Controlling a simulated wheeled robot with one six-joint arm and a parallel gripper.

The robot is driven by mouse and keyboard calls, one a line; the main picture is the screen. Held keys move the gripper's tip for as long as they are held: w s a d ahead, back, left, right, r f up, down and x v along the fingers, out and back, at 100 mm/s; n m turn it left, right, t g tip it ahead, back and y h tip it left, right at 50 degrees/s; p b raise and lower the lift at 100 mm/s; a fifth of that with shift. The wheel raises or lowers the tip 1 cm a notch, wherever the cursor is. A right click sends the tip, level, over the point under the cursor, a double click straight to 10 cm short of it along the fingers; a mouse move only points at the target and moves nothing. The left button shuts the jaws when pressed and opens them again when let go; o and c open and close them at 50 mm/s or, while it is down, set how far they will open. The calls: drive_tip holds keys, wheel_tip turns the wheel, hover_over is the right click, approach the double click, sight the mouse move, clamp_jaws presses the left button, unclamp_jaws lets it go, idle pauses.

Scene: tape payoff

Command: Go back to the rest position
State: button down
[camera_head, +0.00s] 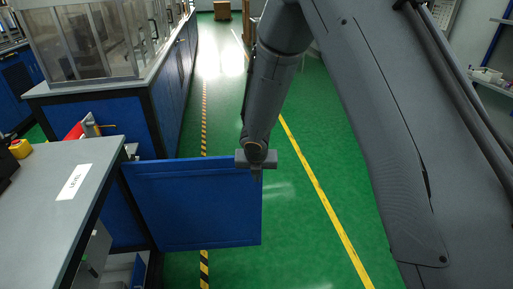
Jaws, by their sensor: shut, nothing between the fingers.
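My gripper (256,172) is at the end of my grey arm, near the middle of the camera_head view. It is shut and holds nothing. It overlaps the upper right corner of an open blue cabinet door (195,208) in the picture. I cannot tell whether it touches the door. My arm reaches down to it from the top of the view.
The blue door juts from a grey-topped cabinet (62,185) at left. Behind it stands a blue bench (140,85) with clear panels. Green floor (310,215) with a yellow line is clear right of the door. A cardboard box (222,10) is far off.

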drive_tip(key=s+d+r+m+g+h, duration=0.1)
drive_tip(key=s+d+r+m, duration=0.35)
drive_tip(key=d+m, duration=0.3)
drive_tip(key=s+d+r+m+g, duration=0.1)
drive_tip(key=s+d+r+m, duration=0.4)
drive_tip(key=m, duration=0.3)
drive_tip(key=s+d+r+m+g, duration=0.1)
drive_tip(key=s+d+r+m, duration=0.1)
drive_tip(key=s+m, duration=0.6)
drive_tip(key=s+d+r+m+g+y, duration=0.1)
drive_tip(key=s+d+r+m, duration=0.2)
drive_tip(key=s+m, duration=0.6)
drive_tip(key=shift+s+d+r+m, duration=0.2)
drive_tip(key=shift+d+m, duration=0.75)
drive_tip(key=shift+m, duration=0.6)
